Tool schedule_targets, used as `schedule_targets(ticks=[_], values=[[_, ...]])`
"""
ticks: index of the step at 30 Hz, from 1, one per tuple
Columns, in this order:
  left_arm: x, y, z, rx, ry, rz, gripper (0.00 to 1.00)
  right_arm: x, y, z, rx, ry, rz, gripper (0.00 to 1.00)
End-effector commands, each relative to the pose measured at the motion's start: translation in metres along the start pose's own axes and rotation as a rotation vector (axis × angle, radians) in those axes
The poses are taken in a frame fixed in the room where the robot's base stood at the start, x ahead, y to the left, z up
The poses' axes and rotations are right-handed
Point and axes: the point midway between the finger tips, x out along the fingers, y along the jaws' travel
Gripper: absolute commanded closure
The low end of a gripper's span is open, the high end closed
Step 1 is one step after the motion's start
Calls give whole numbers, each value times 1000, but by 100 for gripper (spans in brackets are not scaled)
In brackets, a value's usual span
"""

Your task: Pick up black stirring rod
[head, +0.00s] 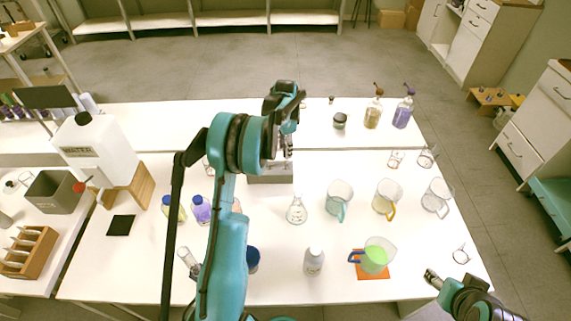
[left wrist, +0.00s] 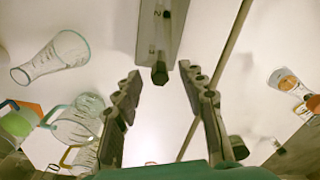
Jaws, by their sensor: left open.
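A grey rack (head: 270,178) stands on the middle of the table, partly behind my left arm. In the left wrist view the rack (left wrist: 174,30) is at the top, with a slim dark-ended rod (left wrist: 160,72) at its near end. This may be the black stirring rod; its full length is hidden. My left gripper (head: 287,150) is above the rack. In the left wrist view the gripper (left wrist: 162,88) is open, with the rod's dark end between its fingers, apart from both. My right gripper (head: 432,278) is at the lower right, and its jaw opening is unclear.
A flask (head: 297,212) and several beakers, one a beaker with green liquid (head: 374,258) on an orange mat (head: 373,279), stand right of my left arm. Amber (head: 373,114) and purple bottles (head: 402,114) stand at the back right.

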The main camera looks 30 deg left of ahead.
Motion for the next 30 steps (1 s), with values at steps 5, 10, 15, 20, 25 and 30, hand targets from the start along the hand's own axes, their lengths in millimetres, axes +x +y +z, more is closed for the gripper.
schedule_targets(ticks=[5,10,15,20,25,30], values=[[17,0,0,0,0,0,59,5,0,3,0,0,0,48],[16,0,0,0,0,0,62,4,0,3,0,0,0,48],[16,0,0,0,0,0,100,4,0,3,0,0,0,48],[16,0,0,0,0,0,100,4,0,3,0,0,0,48],[15,0,0,0,0,0,100,4,0,2,0,0,0,48],[-6,0,0,0,0,0,100,-2,0,-2,0,0,0,48]])
